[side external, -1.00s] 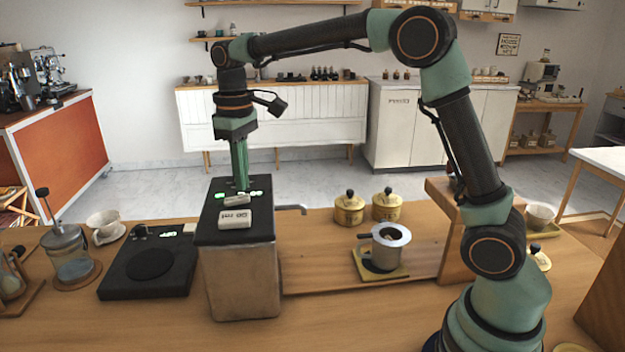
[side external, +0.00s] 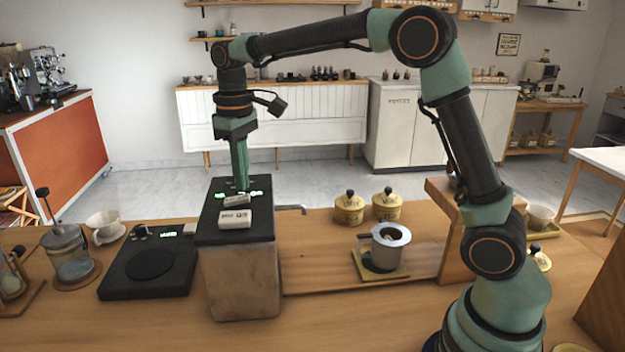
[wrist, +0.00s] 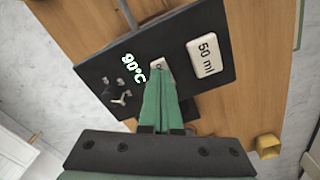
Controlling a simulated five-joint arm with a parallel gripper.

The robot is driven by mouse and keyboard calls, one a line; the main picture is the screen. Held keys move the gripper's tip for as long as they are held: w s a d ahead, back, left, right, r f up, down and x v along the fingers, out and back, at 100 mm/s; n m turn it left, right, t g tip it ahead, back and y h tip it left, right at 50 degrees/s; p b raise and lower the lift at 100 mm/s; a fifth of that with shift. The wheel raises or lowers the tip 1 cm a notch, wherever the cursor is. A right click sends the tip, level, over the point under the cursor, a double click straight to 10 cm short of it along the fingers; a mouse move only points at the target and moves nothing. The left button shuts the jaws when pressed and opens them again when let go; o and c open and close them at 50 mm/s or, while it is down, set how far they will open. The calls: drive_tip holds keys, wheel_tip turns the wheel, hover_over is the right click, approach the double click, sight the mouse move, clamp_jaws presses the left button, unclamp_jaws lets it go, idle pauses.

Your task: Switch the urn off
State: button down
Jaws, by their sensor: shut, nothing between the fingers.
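The urn (side external: 238,282) is a tan box with a black top. Its green display (wrist: 133,68) is lit and reads 90°C in the wrist view. A small pale switch (wrist: 160,64) sits beside the display; in the side view it shows as a small tilted block (side external: 236,200). A larger pale "50 ml" button (wrist: 205,56) lies next to it. My gripper (side external: 241,187) points straight down at the urn's top, just behind the small switch. In the wrist view its shut fingertips (wrist: 161,74) overlap the switch's near end; I cannot tell whether they touch it.
A black scale (side external: 150,264) stands left of the urn. A tap (side external: 291,208) sticks out on the urn's right. Two yellow canisters (side external: 349,209) and a metal pot (side external: 385,248) stand further right. Bare wood lies between urn and pot.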

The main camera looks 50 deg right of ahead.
sight(247, 197)
drive_tip(key=shift+f, duration=1)
idle(0.9)
drive_tip(key=shift+r, duration=3.5)
drive_tip(key=shift+r, duration=0.1)
drive_tip(key=shift+s+d+r, duration=0.1)
drive_tip(key=shift+s+r, duration=0.05)
drive_tip(key=shift+s, duration=0.2)
drive_tip(key=s+d+f+m+t, duration=0.1)
drive_tip(key=s+d+f+t, duration=0.1)
drive_tip(key=s, duration=0.6)
drive_tip(key=s+d+f+m+t, duration=0.2)
drive_tip(key=s+f+t, duration=0.1)
drive_tip(key=s, duration=0.6)
drive_tip(key=shift+t, duration=0.3)
